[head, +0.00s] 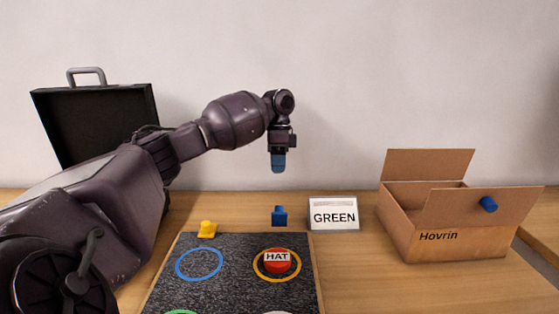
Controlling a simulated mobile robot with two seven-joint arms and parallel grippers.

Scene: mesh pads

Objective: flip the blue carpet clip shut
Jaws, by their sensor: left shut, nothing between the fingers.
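The blue carpet clip (280,216) sits at the far edge of the dark carpet pad, right of its middle. It is small, with a narrower part on top; I cannot tell how far its flap stands open. My left gripper (278,168) points straight down, its blue fingertips shut together and empty. In the head view it hangs above the blue clip, apart from it, with a clear gap between. My right gripper is not in view.
A yellow clip (207,229) sits at the pad's far left corner. The carpet pad (228,247) bears coloured rings and a red HAT piece (277,261). A GREEN sign (334,214) stands right of the blue clip. An open Hovrin box (455,243) stands right; a black case (97,122) stands back left.

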